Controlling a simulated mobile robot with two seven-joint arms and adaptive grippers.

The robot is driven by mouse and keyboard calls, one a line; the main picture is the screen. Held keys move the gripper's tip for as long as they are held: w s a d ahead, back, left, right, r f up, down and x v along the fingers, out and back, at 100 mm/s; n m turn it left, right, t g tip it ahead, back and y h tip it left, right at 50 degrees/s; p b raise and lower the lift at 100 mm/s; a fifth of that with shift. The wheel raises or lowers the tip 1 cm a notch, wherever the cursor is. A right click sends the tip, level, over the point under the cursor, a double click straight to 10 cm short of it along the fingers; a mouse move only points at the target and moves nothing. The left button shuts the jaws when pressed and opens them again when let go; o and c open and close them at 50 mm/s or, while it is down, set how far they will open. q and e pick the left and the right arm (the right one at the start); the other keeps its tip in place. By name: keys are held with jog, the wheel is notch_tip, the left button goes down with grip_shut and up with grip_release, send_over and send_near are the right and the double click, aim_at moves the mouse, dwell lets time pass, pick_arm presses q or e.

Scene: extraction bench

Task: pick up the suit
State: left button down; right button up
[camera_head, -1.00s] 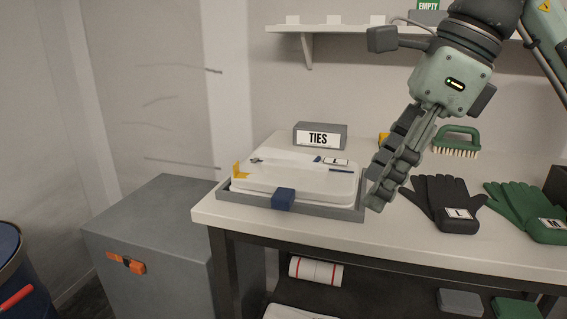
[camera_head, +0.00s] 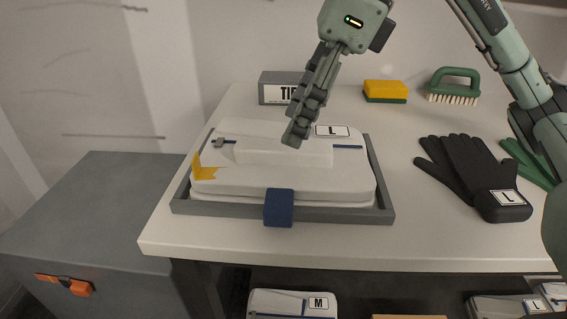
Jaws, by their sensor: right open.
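The suit (camera_head: 225,180) is a folded white bundle with a raised middle, a blue zip line, a yellow corner piece and an "L" label. It lies in a shallow grey tray (camera_head: 384,213) with a blue block on its front rim. My right gripper (camera_head: 294,138) points down over the back middle of the suit, its fingers seen nearly edge-on. It is open, and nothing shows held in it. I cannot tell whether the fingertips touch the suit. My left gripper is not in view.
A "TIES" box (camera_head: 274,88) stands behind the tray, partly hidden by my gripper. A yellow-green sponge (camera_head: 385,91), a green brush (camera_head: 453,84) and black gloves (camera_head: 475,170) lie to the right. A grey chest (camera_head: 85,215) stands left of the bench. Folded suits (camera_head: 292,304) lie below.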

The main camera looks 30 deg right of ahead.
jog(key=shift+d+x, duration=0.15)
jog(key=shift+x, duration=0.9)
jog(key=shift+d+x, duration=0.15)
jog(key=shift+x, duration=0.9)
jog(key=shift+w, duration=0.2)
jog(key=shift+f+b, duration=0.3)
jog(key=shift+b, duration=0.1)
grip_shut()
